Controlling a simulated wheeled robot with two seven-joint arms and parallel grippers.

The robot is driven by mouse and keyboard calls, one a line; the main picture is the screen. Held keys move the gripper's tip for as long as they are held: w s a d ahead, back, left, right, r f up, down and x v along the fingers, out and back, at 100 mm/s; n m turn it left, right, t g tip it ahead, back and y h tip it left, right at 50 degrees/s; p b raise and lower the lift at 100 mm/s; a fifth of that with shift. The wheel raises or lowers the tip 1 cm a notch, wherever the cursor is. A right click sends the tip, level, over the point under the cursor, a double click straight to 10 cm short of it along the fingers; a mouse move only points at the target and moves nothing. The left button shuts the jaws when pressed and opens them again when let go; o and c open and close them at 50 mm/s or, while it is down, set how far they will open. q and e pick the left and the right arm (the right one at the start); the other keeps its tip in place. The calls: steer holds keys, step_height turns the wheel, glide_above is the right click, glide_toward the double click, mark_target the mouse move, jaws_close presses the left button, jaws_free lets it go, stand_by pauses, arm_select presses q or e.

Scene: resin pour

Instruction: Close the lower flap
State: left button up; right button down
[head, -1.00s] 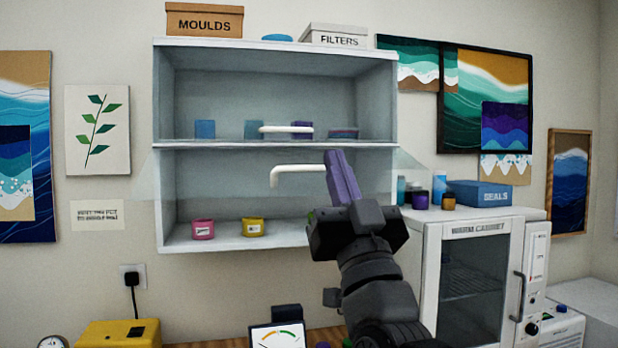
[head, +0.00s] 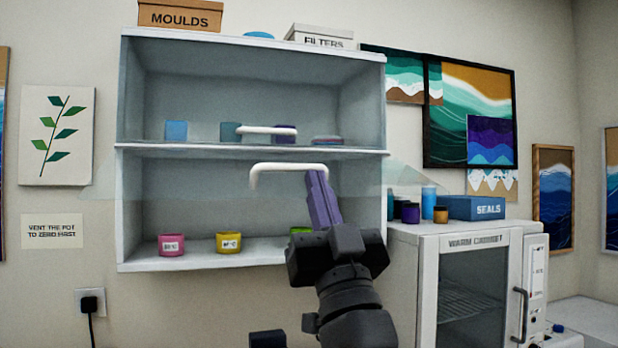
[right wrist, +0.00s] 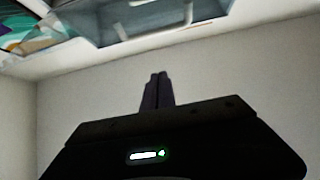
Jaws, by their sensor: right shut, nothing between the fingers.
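The lower flap (head: 102,182) is a clear glass pane on the wall cabinet (head: 252,42). It stands out from the front of the lower compartment, open, and its corners show past both cabinet sides. Its white bar handle (head: 288,168) shows just below the middle shelf. My right gripper (head: 317,176) is shut and empty, its purple-looking fingers pointing up, with the tips at the handle's right end in the picture. I cannot tell whether they touch. The right wrist view shows the shut fingers (right wrist: 157,90) below blurred glass and pale bars. My left gripper is out of view.
The upper compartment has its own white handle (head: 266,130). Pink (head: 171,246) and yellow (head: 229,243) pots stand on the lower shelf; a green pot (head: 299,230) is partly hidden by my gripper. A warming cabinet (head: 480,240) with a blue box (head: 475,207) stands at right.

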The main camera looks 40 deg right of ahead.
mark_target(301, 165)
steer(key=p+x, duration=0.4)
steer(key=x, duration=0.5)
arm_select(q)
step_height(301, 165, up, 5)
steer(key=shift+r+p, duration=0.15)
steer(key=shift+p, duration=0.35)
arm_select(e)
steer(key=w+f, duration=0.2)
steer(key=f, duration=0.1)
steer(key=shift+w+d, duration=0.1)
steer(key=shift+d, duration=0.25)
steer(key=shift+f, duration=0.15)
